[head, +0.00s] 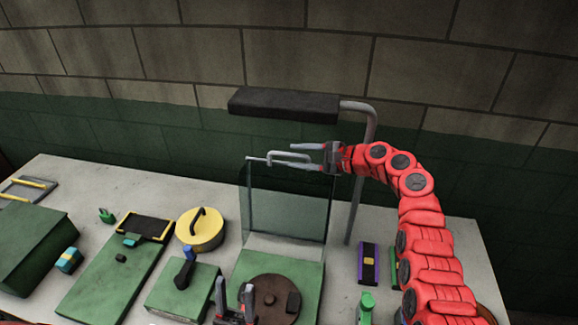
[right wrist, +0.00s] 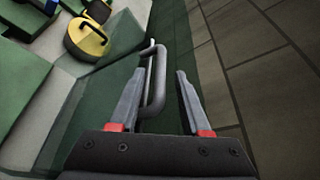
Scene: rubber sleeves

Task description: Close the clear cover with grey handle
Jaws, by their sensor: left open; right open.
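The clear cover (head: 285,210) stands upright, raised behind a green base (head: 250,262) that carries a round brown disc (head: 272,298). Its grey handle (head: 288,155) is at the top edge. My right gripper (head: 300,155) is open at the handle, its fingers pointing left. In the right wrist view, the handle (right wrist: 154,85) lies between the open fingers (right wrist: 161,75), closer to the left finger; I cannot tell if they touch. My left gripper (head: 235,290) is open and empty at the bottom of the head view, in front of the disc.
A dark padded bar (head: 284,104) on a grey bent post (head: 362,170) hangs above and behind the cover. A yellow round lid (head: 200,232), a green box with a lever (head: 182,290) and a green board (head: 115,282) are to the left. A purple block (head: 368,265) is to the right.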

